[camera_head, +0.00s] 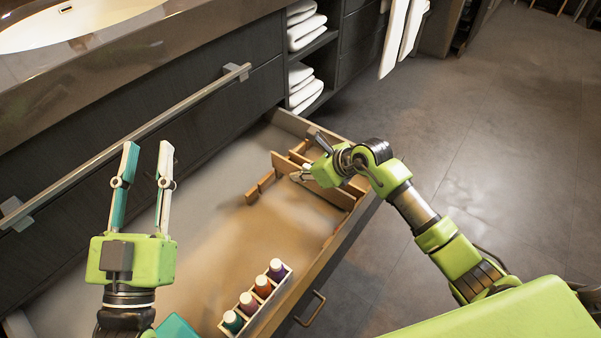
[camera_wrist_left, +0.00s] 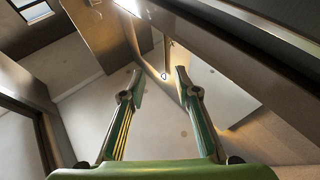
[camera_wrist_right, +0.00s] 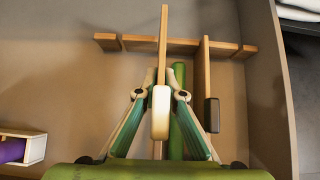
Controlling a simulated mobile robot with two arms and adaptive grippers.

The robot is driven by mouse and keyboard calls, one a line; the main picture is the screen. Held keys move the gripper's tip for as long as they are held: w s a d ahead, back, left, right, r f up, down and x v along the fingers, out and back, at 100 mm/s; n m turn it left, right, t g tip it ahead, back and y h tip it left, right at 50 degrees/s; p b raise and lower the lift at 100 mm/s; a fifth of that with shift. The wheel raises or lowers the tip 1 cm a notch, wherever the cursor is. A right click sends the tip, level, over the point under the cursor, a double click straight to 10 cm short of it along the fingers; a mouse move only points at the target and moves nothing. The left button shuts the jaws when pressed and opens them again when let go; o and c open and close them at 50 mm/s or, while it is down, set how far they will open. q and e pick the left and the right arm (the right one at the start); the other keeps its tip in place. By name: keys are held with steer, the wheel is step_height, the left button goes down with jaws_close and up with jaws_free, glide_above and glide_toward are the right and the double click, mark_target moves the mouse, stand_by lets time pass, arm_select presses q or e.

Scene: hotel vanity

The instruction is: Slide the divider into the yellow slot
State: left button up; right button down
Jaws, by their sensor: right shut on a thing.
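My right gripper (camera_wrist_right: 160,92) is shut on a thin wooden divider (camera_wrist_right: 163,40) with a white block handle (camera_wrist_right: 160,112). The divider crosses over a wooden rail (camera_wrist_right: 135,43); whether it sits in a slot or above the rail, I cannot tell. Left of it in the right wrist view the rail has a notch. No yellow slot mark can be made out. In the head view the right gripper (camera_head: 307,158) is over the drawer's far end. My left gripper (camera_head: 148,148) is open and empty, pointing up over the drawer's left side.
A second divider (camera_wrist_right: 203,75) with a black handle stands right of the held one, meeting the rail. A green object (camera_wrist_right: 179,75) lies between them. A box of several bottles (camera_head: 254,297) stands nearer in the drawer (camera_head: 215,205). The drawer's left middle floor is bare.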

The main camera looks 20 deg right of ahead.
arm_select(q)
steer(key=shift+s+r, duration=0.15)
steer(key=shift+r, duration=0.1)
arm_select(e)
steer(key=shift+f, duration=0.1)
arm_select(q)
steer(key=shift+s+r+t, duration=0.15)
steer(key=shift+r+t, duration=0.1)
steer(key=shift+t, duration=0.05)
arm_select(e)
steer(key=shift+f, duration=0.1)
arm_select(q)
steer(key=shift+r, duration=0.1)
steer(key=shift+s+r, duration=0.15)
steer(key=shift+r, duration=0.1)
arm_select(e)
steer(key=shift+f, duration=0.1)
arm_select(q)
steer(key=shift+s+r+t+b, duration=0.35)
steer(key=shift+s+r+t, duration=0.05)
steer(key=shift+r+t, duration=0.3)
arm_select(e)
steer(key=shift+f, duration=0.25)
arm_select(q)
steer(key=shift+s+r, duration=0.15)
steer(key=shift+r, duration=0.05)
arm_select(e)
steer(key=shift+f, duration=0.1)
arm_select(q)
steer(key=shift+h, duration=0.3)
